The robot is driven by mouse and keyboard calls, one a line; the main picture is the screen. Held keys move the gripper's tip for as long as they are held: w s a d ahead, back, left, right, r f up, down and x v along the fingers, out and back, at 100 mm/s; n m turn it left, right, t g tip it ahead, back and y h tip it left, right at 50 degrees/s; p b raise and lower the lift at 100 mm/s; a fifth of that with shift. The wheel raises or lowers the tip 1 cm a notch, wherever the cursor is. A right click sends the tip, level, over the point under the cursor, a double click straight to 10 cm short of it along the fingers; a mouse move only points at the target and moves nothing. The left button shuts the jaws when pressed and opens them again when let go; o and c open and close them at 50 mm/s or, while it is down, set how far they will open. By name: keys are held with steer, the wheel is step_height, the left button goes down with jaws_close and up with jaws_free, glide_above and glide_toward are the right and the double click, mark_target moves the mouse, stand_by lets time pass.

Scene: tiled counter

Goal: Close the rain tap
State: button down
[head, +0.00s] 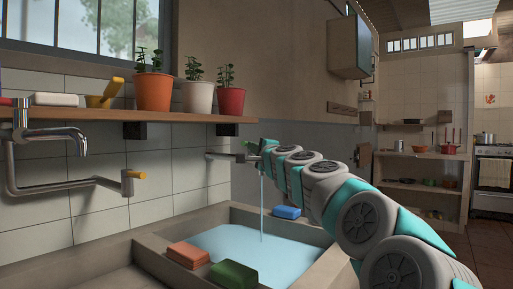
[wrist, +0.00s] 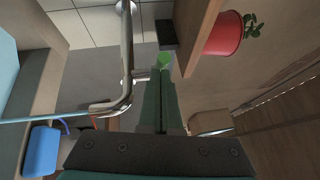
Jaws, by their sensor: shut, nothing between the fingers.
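A metal tap (head: 225,156) on the tiled wall runs; a thin water stream (head: 262,208) falls from it into the sink basin (head: 318,238), which holds water. In the wrist view its bent pipe (wrist: 127,60) lies left of my fingers, with the stream (wrist: 55,117) leaving its end. A bright green knob (wrist: 164,59) shows just beyond my fingertips; whether they touch it I cannot tell. My gripper (wrist: 160,82) is shut and empty. In the head view my arm hides most of the gripper and the tap's end.
A wooden shelf (head: 110,115) with potted plants runs above the taps; its edge (wrist: 197,35) and a red pot (wrist: 223,34) are close right of my fingers. Red-brown (head: 188,253), green (head: 233,276) and blue (head: 287,212) sponge-like blocks lie on the sink rim.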

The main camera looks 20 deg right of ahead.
steer(key=m+h, duration=0.1)
steer(key=a+m+h, duration=0.1)
steer(key=h, duration=0.1)
steer(key=shift+w+p, duration=0.15)
steer(key=shift+p, duration=0.25)
steer(key=shift+a, duration=0.2)
steer(key=shift+w+a+p, duration=0.3)
steer(key=shift+a+p, duration=0.1)
steer(key=shift+a, duration=0.15)
